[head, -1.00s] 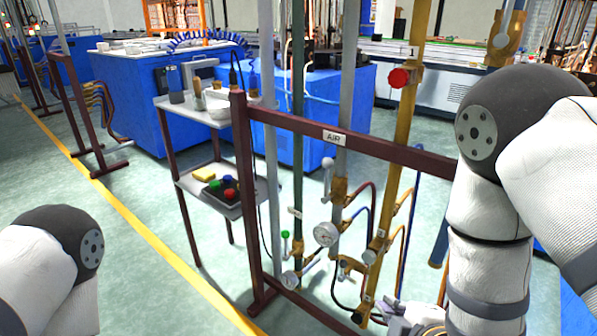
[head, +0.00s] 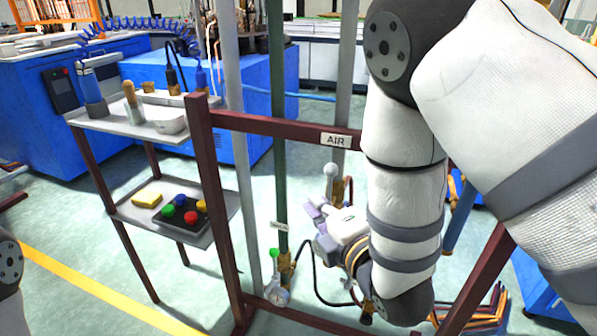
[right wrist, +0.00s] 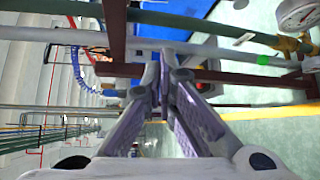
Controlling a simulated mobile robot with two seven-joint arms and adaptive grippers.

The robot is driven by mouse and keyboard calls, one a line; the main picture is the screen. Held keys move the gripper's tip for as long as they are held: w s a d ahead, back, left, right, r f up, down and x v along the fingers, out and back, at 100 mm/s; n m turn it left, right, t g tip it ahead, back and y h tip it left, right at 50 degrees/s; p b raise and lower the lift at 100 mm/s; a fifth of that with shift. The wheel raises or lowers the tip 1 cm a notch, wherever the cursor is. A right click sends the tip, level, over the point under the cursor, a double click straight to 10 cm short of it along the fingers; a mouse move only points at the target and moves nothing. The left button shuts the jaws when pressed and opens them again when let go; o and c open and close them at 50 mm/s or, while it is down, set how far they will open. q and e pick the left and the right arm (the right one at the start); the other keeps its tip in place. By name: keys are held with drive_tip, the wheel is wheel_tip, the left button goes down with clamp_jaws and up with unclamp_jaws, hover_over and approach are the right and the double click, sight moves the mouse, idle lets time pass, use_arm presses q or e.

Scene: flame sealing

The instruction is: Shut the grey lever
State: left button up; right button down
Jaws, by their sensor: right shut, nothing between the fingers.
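The grey lever (head: 331,171), with a pale round knob, stands upright at a brass valve (head: 343,190) on the grey pipe below the AIR label (head: 336,140). My right forearm hides the pipes to the right of the lever. My left gripper is out of view.
A green-knobbed lever (head: 275,254) and a small gauge (head: 277,296) are low on the left pipes. A dark red frame (head: 262,124) crosses above the gripper. A shelf cart (head: 127,124) with a button box (head: 181,214) stands left. A larger gauge (right wrist: 297,14) shows in the wrist view.

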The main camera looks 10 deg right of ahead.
drive_tip(key=shift+r, duration=0.15)
hover_over(330, 190)
drive_tip(key=s+a, duration=0.2)
drive_tip(key=a, duration=0.2)
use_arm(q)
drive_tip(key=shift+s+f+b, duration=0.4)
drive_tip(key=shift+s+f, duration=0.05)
use_arm(e)
drive_tip(key=shift+w+d+f, duration=0.15)
drive_tip(key=shift+w+f, duration=0.1)
drive_tip(key=shift+f, duration=0.1)
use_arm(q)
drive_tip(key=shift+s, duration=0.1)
